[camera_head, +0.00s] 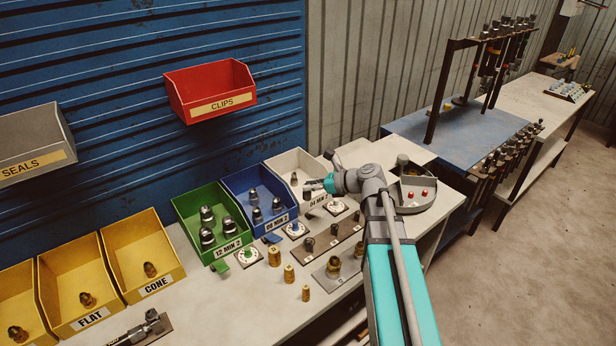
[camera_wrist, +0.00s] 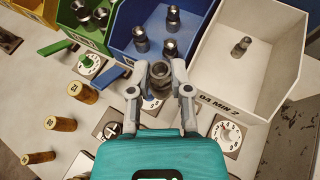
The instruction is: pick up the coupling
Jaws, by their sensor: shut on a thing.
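My gripper (camera_wrist: 160,88) is shut on a dark metal coupling (camera_wrist: 160,72), which sits between the two grey fingertips in the wrist view. In the head view my gripper (camera_head: 316,186) is at the white bin (camera_head: 318,203), labelled 04 MIN 2, and the held coupling is too small there to make out clearly. In the wrist view the held coupling appears in front of the gap between the blue bin and the white bin; its height is hard to tell. Another small coupling (camera_wrist: 241,46) stands inside the white bin.
The blue bin (camera_head: 235,180) and green bin (camera_head: 182,212) hold couplings. Round dials (camera_head: 249,256), brass fittings (camera_head: 289,273) and a plate with dark pieces stand in front. A grey machine (camera_head: 412,190) is right. The red CLIPS bin (camera_head: 212,103) hangs above.

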